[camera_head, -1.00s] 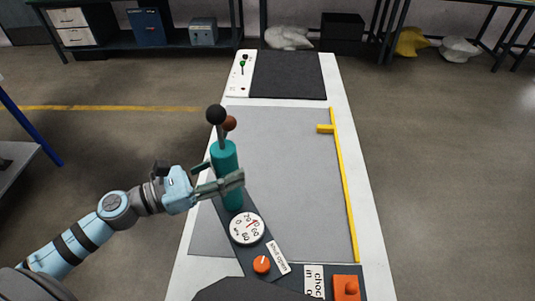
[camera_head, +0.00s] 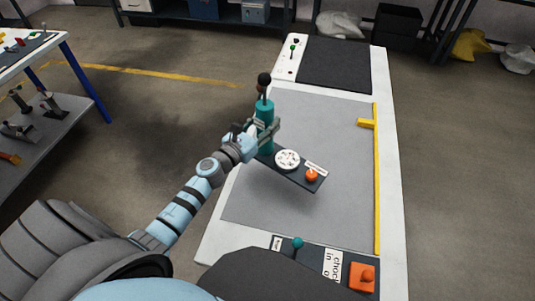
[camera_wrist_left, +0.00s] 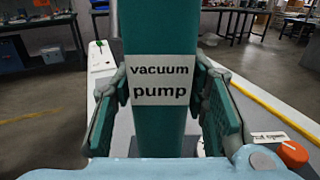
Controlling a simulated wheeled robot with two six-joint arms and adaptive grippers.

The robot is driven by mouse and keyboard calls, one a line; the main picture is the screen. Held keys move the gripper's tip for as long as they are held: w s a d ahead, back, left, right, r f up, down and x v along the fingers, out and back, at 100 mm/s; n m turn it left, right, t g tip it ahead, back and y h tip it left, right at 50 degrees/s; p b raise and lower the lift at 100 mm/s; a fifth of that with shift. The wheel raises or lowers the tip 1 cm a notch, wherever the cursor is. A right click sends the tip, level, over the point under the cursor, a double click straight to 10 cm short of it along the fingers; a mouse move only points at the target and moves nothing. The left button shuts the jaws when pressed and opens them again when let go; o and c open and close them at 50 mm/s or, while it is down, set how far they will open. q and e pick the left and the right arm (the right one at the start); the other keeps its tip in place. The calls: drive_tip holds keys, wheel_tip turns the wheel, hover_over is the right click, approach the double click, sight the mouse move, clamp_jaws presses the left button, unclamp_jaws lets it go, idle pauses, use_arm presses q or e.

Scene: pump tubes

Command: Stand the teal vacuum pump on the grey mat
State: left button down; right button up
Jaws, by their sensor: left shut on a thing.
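The teal vacuum pump (camera_head: 264,113) is upright, with a black knob on top and a dark base plate carrying a round white gauge and an orange knob. My left gripper (camera_head: 268,131) is shut on its cylinder. In the left wrist view the pump (camera_wrist_left: 160,45) stands between both finger pads, its "vacuum pump" label facing the camera. The grey mat (camera_head: 330,215) is a large light grey sheet on the white table. The base plate is over the mat's left part, with a shadow below it, and looks raised. My right gripper is not in view.
A yellow strip (camera_head: 377,190) with a short tab runs along the mat's right side. A black mat (camera_head: 337,66) and a white panel (camera_head: 291,60) lie at the far end. A dark panel with an orange block (camera_head: 362,277) is at the near end. Most of the mat is clear.

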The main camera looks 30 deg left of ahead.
use_arm(q)
drive_tip(key=f+b, duration=0.1)
drive_tip(key=f, duration=0.2)
drive_tip(key=f+b, duration=0.1)
drive_tip(key=f, duration=0.1)
drive_tip(key=shift+w+b, duration=0.25)
drive_tip(key=shift+b, duration=0.1)
wheel_tip(320, 180, down, 4)
drive_tip(key=b, duration=0.3)
drive_tip(key=shift+s+r, duration=0.1)
drive_tip(key=shift+s, duration=0.05)
drive_tip(key=shift+r, duration=0.2)
drive_tip(key=shift+f, duration=0.2)
drive_tip(key=c, duration=1)
unclamp_jaws()
drive_tip(key=shift+o, duration=0.2)
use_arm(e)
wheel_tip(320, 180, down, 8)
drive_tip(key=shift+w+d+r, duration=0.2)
